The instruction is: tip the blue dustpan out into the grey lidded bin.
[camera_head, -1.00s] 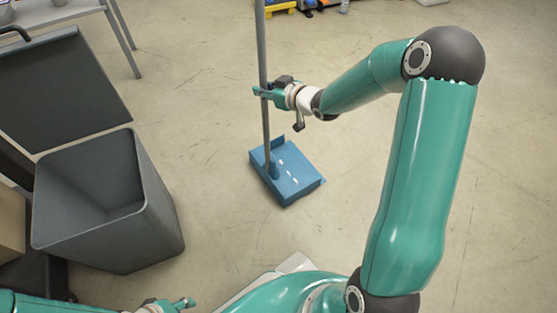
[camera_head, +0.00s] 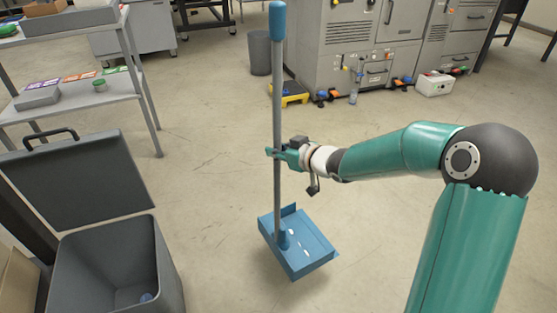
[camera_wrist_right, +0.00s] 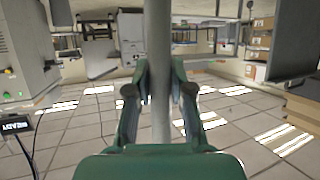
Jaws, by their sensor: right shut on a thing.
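The blue dustpan (camera_head: 310,257) is at the middle of the head view, at the foot of a long grey handle with a blue top grip. A few small white bits lie in the pan. My right gripper (camera_head: 274,153) is shut on the handle about midway up; the wrist view also shows the handle (camera_wrist_right: 161,60) between its fingers. I cannot tell whether the pan touches the floor. The grey bin (camera_head: 85,255) stands to the left of the dustpan, apart from it. Its lid (camera_head: 85,180) is open, and a small bluish thing lies inside. My left gripper is out of view.
A grey table (camera_head: 75,107) with a shelf of small items stands behind the bin. Grey machines (camera_head: 330,50) line the back, with a yellow step (camera_head: 293,97), a bottle and a white box (camera_head: 435,84) before them. The floor between bin and dustpan is clear.

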